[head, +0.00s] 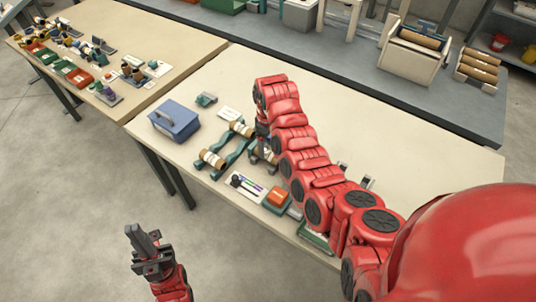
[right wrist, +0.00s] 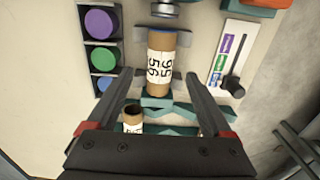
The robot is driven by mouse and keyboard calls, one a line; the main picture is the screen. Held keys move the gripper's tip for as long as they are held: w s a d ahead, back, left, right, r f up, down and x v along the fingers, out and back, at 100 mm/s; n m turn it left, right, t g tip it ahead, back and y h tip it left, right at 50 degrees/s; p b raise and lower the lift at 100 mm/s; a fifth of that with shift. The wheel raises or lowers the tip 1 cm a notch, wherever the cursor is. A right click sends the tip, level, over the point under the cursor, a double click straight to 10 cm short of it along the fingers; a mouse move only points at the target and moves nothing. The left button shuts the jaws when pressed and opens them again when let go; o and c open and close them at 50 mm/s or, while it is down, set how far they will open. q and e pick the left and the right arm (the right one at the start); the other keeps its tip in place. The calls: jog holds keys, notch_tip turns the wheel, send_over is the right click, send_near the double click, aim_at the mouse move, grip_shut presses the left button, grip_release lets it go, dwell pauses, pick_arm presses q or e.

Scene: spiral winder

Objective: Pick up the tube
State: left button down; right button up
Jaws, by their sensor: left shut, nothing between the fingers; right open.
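A brown cardboard tube (right wrist: 160,58) with a white label printed with black digits lies in the right wrist view, beyond and between the open fingers of my right gripper (right wrist: 161,80). The fingers do not visibly grip it. A second tube (right wrist: 133,118) shows in part, closer to the gripper's base. In the head view my right gripper (head: 263,145) points down over the table, partly hiding a tube under it. Two more tubes, a near one (head: 212,159) and a far one (head: 242,129), rest on a teal wavy holder (head: 236,152). My left gripper (head: 148,252) is shut and empty, off the table.
A blue box with a handle (head: 175,120) stands left on the cream table (head: 370,150). A white card with coloured marks (head: 245,185) and an orange-topped box (head: 279,198) lie near the front edge. A grey bench with a machine (head: 413,55) runs behind.

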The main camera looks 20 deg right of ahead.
aim_at(268, 152)
jog(key=shift+f+p, duration=0.35)
notch_tip(268, 152, down, 3)
jog(key=shift+a+r+p, duration=0.1)
jog(key=shift+p, duration=0.65)
jog(key=shift+f, duration=0.95)
grip_shut()
jog(key=shift+r, duration=0.15)
